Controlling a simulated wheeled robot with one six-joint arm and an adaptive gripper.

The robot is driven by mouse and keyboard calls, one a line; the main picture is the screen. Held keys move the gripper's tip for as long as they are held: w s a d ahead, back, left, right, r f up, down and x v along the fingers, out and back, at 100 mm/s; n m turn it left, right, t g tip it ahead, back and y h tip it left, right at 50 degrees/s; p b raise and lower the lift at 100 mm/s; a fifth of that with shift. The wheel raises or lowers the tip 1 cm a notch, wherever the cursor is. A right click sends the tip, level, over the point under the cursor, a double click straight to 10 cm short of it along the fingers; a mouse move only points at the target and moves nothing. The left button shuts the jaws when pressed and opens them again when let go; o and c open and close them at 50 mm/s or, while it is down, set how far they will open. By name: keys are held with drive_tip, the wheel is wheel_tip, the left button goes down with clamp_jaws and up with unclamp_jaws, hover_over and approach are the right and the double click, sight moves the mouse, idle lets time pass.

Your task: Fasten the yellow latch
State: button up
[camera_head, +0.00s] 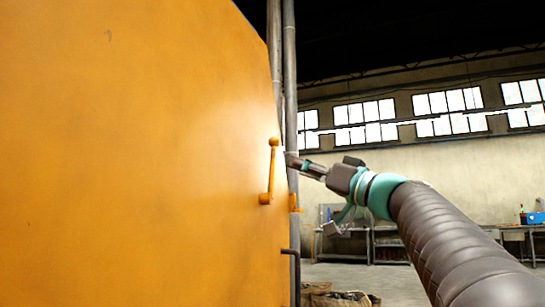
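The yellow latch (267,172) is a bar with a knob at its top end, mounted near the right edge of a large yellow panel (130,150). It stands nearly upright, its lower end at a round pivot on the panel. A small orange bracket (294,202) sticks out at the panel's edge, right of the pivot. My gripper (290,158) reaches in from the right, its tip close to the right of the latch's upper part. I cannot tell whether it touches the latch. The fingers are too small and edge-on to show their opening.
Grey vertical pipes (290,80) run just behind the panel's edge, close to my gripper. A dark bent handle (291,252) sits lower on that edge. Workbenches (390,240) stand far back against the wall. Brown baskets or bins (335,298) are on the floor below.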

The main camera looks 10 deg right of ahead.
sight(272, 169)
drive_tip(key=p+x, duration=0.2)
drive_tip(key=x, duration=0.5)
clamp_jaws()
